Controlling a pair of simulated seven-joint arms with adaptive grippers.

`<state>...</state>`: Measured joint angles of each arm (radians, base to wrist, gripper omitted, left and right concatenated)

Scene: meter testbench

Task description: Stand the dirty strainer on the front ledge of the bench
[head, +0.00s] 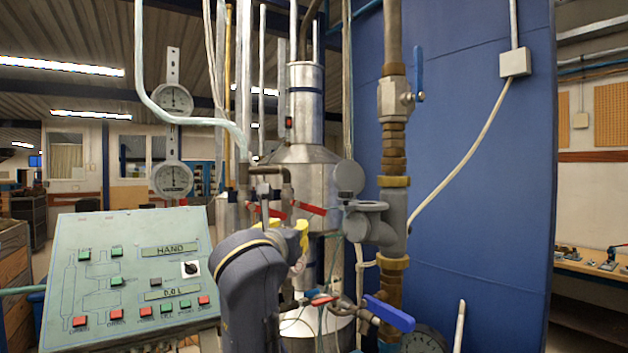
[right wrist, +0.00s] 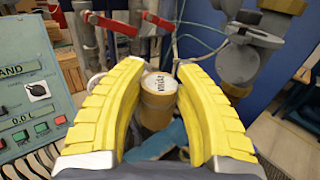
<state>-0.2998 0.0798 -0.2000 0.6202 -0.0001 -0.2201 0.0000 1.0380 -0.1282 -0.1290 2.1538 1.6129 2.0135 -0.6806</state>
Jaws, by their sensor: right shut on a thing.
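My right gripper (head: 290,238) has yellow fingers and is partly hidden behind my own arm in the head view. In the right wrist view, the right gripper (right wrist: 160,72) is shut on a tan-brown cylinder, which I take to be the dirty strainer (right wrist: 153,108). Its pale round end bears dark lettering that I cannot read surely. The strainer points up toward the wrist camera, between the fingers. I cannot make it out in the head view. The front ledge of the bench is not clearly visible. My left gripper is out of view.
A grey pipe fitting with a round flange (head: 366,206) stands right of the gripper. Red-handled valves (head: 311,208) and a blue-handled valve (head: 388,313) are close by. A green control panel (head: 128,272) stands left. A blue wall panel (head: 480,180) rises at right.

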